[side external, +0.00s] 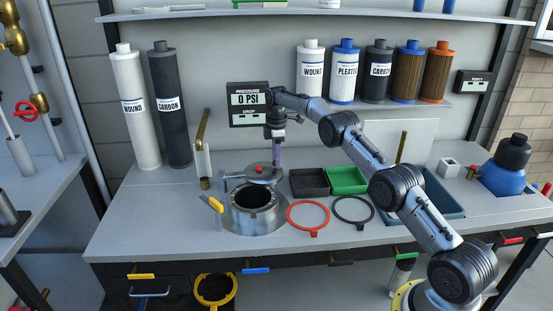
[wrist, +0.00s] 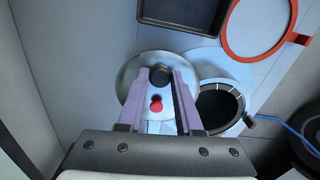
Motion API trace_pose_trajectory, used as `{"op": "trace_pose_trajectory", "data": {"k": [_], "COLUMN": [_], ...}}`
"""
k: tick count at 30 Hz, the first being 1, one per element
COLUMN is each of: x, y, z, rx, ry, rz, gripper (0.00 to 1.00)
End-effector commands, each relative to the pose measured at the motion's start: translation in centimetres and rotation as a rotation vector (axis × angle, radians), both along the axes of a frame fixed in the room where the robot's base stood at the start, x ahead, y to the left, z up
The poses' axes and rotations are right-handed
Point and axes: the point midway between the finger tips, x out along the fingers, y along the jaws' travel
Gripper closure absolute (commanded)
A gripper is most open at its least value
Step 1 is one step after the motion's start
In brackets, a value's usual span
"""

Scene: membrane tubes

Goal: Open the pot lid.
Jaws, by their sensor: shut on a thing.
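The steel pot (side external: 252,224) stands on the bench with its dark mouth showing. My gripper (side external: 277,164) reaches down at the lid's far side. In the wrist view its purple fingers (wrist: 161,75) are shut around a black knob on the lid. Their exact contact is partly hidden.
A black tray (side external: 309,182) and a green tray (side external: 347,180) lie right of the pot. A red ring (side external: 307,217) and a black ring (side external: 353,210) lie in front of them. A pot clamp with a yellow handle (side external: 215,205) sticks out at left. A pressure display (side external: 249,100) stands behind.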

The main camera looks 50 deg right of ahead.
Motion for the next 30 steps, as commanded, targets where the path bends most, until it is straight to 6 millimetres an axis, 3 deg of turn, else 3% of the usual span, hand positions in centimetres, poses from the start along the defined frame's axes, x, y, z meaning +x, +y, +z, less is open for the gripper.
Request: {"op": "trace_pose_trajectory", "data": {"k": [2,3,7,18,30], "x": [0.1,0.1,0.1,0.1,-0.6], "y": [0.1,0.1,0.1,0.0,0.3], "z": [0.2,0.2,0.1,0.3,4.1], "rx": [0.0,0.0,0.0,0.0,0.0], "ry": [-0.005,-0.004,-0.004,-0.003,-0.003], "rz": [0.001,0.001,0.001,0.0,0.0], "gripper": [1.0,0.6,0.37,0.36,0.36]}}
